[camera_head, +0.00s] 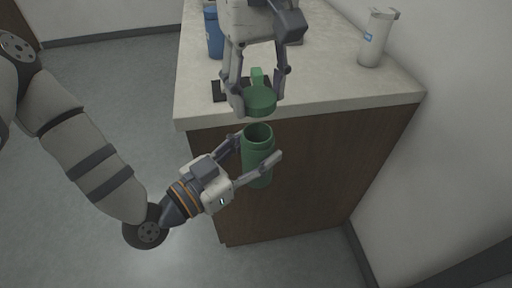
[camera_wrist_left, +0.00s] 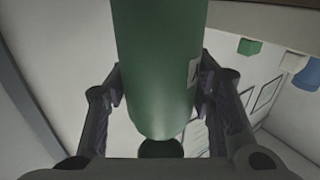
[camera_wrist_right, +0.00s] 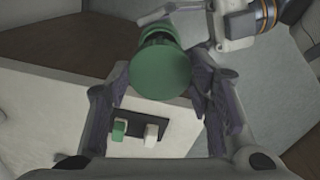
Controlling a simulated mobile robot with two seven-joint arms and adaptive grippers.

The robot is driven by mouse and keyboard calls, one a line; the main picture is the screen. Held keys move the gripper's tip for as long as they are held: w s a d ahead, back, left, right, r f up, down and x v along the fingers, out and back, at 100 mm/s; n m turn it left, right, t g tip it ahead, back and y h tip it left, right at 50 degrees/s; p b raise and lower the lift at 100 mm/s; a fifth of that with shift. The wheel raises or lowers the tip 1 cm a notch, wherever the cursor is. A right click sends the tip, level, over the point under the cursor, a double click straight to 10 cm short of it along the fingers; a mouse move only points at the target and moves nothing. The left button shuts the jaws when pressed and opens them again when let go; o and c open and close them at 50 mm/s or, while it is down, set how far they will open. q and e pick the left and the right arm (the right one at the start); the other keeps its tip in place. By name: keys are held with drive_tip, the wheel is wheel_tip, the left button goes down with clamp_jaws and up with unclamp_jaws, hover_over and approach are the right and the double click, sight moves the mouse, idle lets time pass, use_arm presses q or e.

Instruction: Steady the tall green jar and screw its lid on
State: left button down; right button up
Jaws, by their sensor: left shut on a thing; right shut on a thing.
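The tall green jar (camera_head: 258,168) is upright in front of the counter, its open mouth showing. A dark green round shape, likely the lid, shows beyond the jar's end in the left wrist view.
The counter (camera_head: 335,85) is just behind the jar. On it are a black tray (camera_head: 218,91) with a green piece (camera_head: 257,74) and a white piece (camera_wrist_right: 151,136), a blue container (camera_head: 213,35) and a white container (camera_head: 376,42). The floor at left is clear.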

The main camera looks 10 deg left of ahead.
sight(257, 124)
drive_tip(key=shift+f, duration=1.95)
drive_tip(key=shift+f, duration=0.9)
drive_tip(key=shift+f, duration=0.6)
